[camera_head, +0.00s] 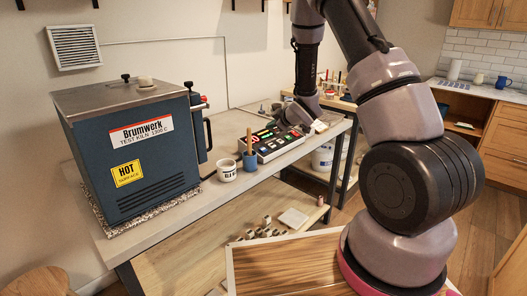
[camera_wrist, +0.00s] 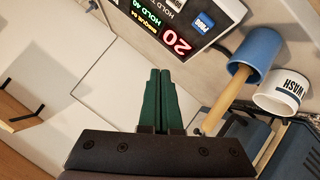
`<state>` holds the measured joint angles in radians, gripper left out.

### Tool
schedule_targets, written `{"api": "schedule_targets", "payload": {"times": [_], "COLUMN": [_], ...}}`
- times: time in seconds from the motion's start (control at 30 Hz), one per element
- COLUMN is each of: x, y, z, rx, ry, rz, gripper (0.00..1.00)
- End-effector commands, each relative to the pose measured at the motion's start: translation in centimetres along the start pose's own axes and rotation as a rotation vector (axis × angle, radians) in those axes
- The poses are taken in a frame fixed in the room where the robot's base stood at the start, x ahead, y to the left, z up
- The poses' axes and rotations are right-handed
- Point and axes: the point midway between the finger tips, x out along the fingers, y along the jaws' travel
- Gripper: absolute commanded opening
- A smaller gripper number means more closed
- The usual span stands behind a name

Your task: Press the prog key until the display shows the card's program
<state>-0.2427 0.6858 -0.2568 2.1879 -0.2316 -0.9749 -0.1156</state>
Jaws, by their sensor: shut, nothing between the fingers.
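The kiln controller (camera_head: 272,144) is a dark box with lit readouts and several coloured keys on the bench, right of the kiln. In the wrist view its display (camera_wrist: 160,28) shows a large red 20, a green HOLD 40 and a small yellow line that seems to read BISQUE 04. The blue PROG key (camera_wrist: 203,23) is beside the red digits. My gripper (camera_wrist: 160,72) is shut and empty; its green fingers are apart from the key in the wrist picture. In the head view my gripper (camera_head: 299,117) is over the controller's far right end. I cannot identify the program card.
The blue Brumwerk kiln (camera_head: 130,150) carries a hot-surface label. A blue cup (camera_head: 250,161) holding a wooden-handled tool and a white lettered mug (camera_head: 227,170) stand close to the controller. The bench front (camera_head: 185,215) is mostly clear.

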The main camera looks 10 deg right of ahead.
Motion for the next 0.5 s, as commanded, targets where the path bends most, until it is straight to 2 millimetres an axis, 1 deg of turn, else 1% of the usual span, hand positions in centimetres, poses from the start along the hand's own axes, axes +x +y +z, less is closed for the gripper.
{"api": "schedule_targets", "payload": {"times": [0.17, 0.27, 0.5], "x": [0.1, 0.6, 2.8], "y": [-0.1, -0.4, -2.1], "z": [0.1, 0.4, 2.1], "rx": [0.001, 0.001, 0.001], "ry": [-0.001, -0.001, -0.003], "rz": [0.0, -0.001, -0.002], "gripper": [0.0, 0.0, 0.0]}}
